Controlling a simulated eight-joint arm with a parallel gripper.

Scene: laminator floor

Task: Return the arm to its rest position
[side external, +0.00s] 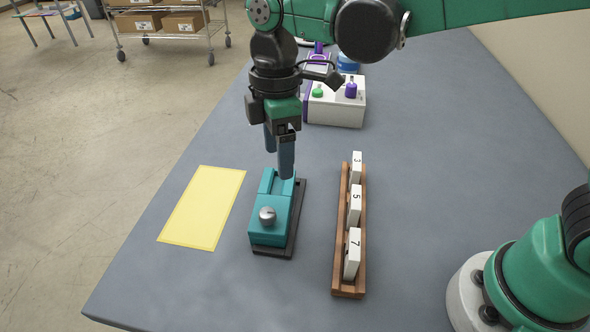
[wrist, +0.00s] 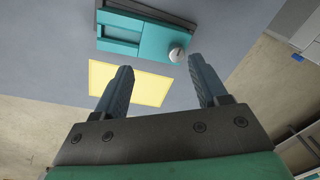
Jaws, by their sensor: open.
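My gripper (side external: 279,162) hangs pointing down from the green arm, just above the far end of a teal box with a silver knob (side external: 270,222). Its two fingers are apart with nothing between them, as the wrist view also shows (wrist: 160,88). The teal box sits on a dark base on the grey table. In the wrist view the teal box (wrist: 130,35) lies beyond the fingertips, with its knob at its right end. From the side, I cannot tell whether the fingertips touch the box.
A yellow sheet (side external: 203,207) lies left of the teal box. A wooden rack (side external: 340,240) holds white tiles marked 3, 5 and 7 on the right. A white box (side external: 336,108) with green and purple knobs stands behind. The table's front is clear.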

